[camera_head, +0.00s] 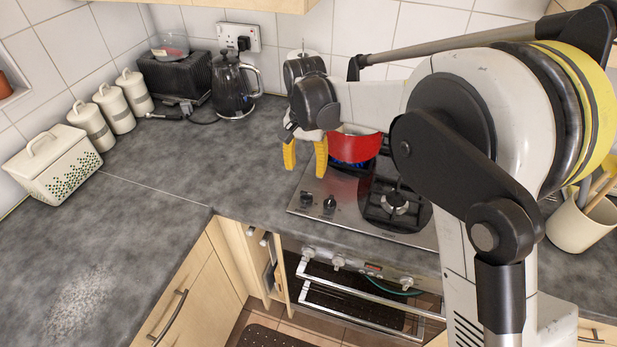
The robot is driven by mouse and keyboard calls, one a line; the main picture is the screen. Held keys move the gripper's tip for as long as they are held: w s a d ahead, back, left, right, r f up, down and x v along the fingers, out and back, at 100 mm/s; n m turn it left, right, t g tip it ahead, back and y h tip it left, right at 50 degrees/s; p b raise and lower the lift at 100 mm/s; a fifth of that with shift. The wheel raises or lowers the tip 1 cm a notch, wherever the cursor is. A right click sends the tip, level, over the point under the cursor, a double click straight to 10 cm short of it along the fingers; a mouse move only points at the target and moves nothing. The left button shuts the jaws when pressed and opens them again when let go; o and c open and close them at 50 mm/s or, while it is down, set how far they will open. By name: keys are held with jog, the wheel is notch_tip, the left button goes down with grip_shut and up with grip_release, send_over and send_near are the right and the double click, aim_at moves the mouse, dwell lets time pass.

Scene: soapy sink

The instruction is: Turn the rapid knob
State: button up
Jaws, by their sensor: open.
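The steel gas hob (345,222) is set into the grey worktop. Two dark knobs stand at its front left corner, a left knob (307,199) and a right knob (330,204). I cannot tell which of them is the rapid knob; no label is readable. My gripper (305,170) points down with its two yellow fingers apart and nothing between them. In the picture it is just above the knobs, apart from them. A red pot (358,149) sits on the back left burner, partly hidden by my gripper, with a blue flame (350,163) under it.
An empty front burner (396,203) lies right of the knobs. An oven with a bar handle (365,287) is below. A kettle (233,88), toaster (175,76), canisters (113,110) and bread bin (52,165) stand left. The worktop between is clear. A utensil pot (580,225) stands right.

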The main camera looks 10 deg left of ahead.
aim_at(306, 193)
notch_tip(306, 193, down, 10)
jog(key=shift+s+d+f+b, duration=0.1)
jog(key=shift+b, duration=1)
